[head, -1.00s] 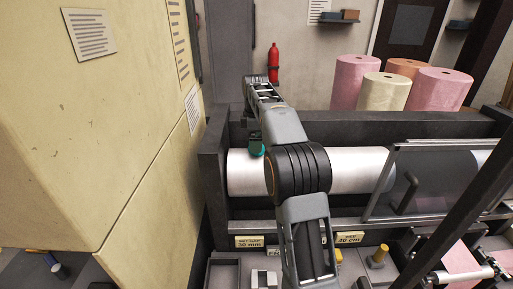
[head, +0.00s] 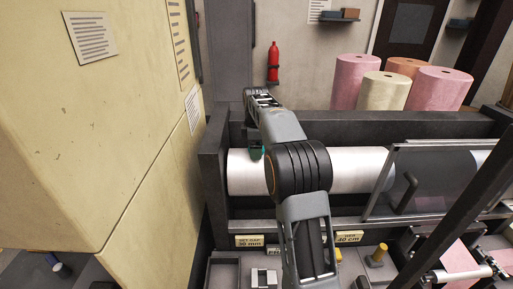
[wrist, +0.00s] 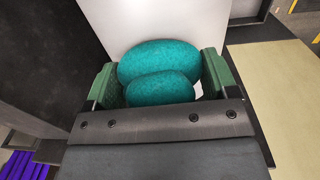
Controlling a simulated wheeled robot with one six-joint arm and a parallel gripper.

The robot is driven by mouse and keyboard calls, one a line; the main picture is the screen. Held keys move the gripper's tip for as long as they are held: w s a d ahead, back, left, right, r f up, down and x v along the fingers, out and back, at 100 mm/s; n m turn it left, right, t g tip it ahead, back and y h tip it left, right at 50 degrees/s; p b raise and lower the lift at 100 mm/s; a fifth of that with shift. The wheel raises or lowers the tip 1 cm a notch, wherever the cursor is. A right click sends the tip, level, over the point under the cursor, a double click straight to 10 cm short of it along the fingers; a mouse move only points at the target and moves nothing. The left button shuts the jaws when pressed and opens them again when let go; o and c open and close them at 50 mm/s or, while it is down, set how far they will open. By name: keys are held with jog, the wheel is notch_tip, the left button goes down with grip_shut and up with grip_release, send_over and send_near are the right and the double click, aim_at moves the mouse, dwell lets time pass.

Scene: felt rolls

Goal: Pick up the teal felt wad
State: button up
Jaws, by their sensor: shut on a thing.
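The teal felt wad (wrist: 157,62) shows in the wrist view as two rounded lobes between the green finger pads. My gripper (wrist: 160,80) is shut on it, with a pad at each side. The wad's far underside is hidden. In the head view my gripper (head: 257,153) is in front of the white roller, near its left end. Only a thin teal sliver of the wad (head: 263,152) shows there beside a dark green finger. I cannot tell whether the wad touches the roller.
The white roller (head: 352,170) lies in a dark machine frame (head: 213,175). A cream cabinet (head: 110,130) stands close on the left. A clear guard (head: 430,180) covers the roller's right part. Pink, orange and cream felt rolls (head: 383,92) stand behind.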

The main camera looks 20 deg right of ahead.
jog(key=shift+c, duration=1.2)
jog(key=shift+r, duration=0.55)
jog(key=s+d+r+b, duration=0.4)
jog(key=s+d+r, duration=0.2)
jog(key=s+r, duration=0.6)
jog(key=shift+s, duration=0.3)
jog(key=shift+f, duration=0.1)
